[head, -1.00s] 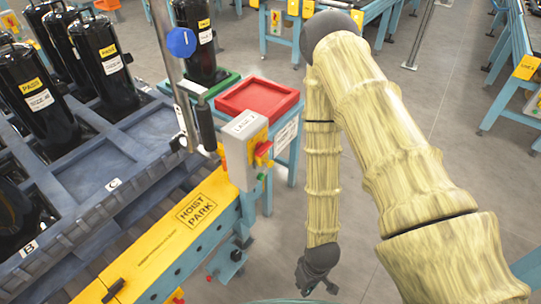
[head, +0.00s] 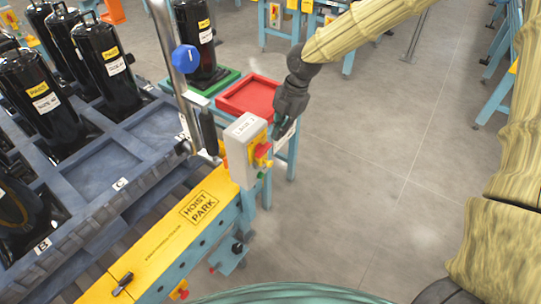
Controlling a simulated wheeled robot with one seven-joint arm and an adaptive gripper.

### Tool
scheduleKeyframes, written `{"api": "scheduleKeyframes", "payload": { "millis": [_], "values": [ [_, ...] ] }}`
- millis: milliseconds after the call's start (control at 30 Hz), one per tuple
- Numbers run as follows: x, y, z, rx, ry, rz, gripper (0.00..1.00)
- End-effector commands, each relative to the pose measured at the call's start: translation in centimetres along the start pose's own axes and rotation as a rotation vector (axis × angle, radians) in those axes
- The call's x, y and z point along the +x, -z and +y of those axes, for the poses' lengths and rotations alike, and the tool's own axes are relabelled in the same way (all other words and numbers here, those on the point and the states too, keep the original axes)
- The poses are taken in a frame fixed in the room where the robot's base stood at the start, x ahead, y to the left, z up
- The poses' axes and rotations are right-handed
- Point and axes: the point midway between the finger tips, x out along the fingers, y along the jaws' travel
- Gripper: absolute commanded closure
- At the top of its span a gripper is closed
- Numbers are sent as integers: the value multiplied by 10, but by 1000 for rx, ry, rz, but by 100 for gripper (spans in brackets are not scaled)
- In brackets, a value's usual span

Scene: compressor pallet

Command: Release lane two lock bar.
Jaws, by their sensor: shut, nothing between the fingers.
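A grey control box (head: 243,150) with a lane label on top stands at the end of the yellow rail. I cannot tell for sure which part is the lane two lock bar; a small black handle (head: 122,284) lies across the yellow rail at the lower left. My gripper (head: 279,132) is shut and empty, pointing down just right of the box and in front of the red tray. It looks apart from the switch, though the depth is hard to judge.
A red tray (head: 232,103) and a green tray (head: 200,84) sit behind the box. An upright metal post with a blue knob (head: 185,58) stands left of it. Black cylinders (head: 40,98) stand in the blue-grey pallet (head: 98,170).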

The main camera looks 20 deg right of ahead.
Motion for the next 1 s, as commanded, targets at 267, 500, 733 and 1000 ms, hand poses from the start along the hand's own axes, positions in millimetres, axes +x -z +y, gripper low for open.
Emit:
{"api": "scheduleKeyframes", "payload": {
  "millis": [267,500,733,1000],
  "values": [
    [-11,-5,2,-40,2,-13,100],
    [-8,-4,2,-38,2,-11,100],
    [14,-4,2,-36,4,-10,100],
    [50,-4,2,-36,4,-10,100]
  ]
}}
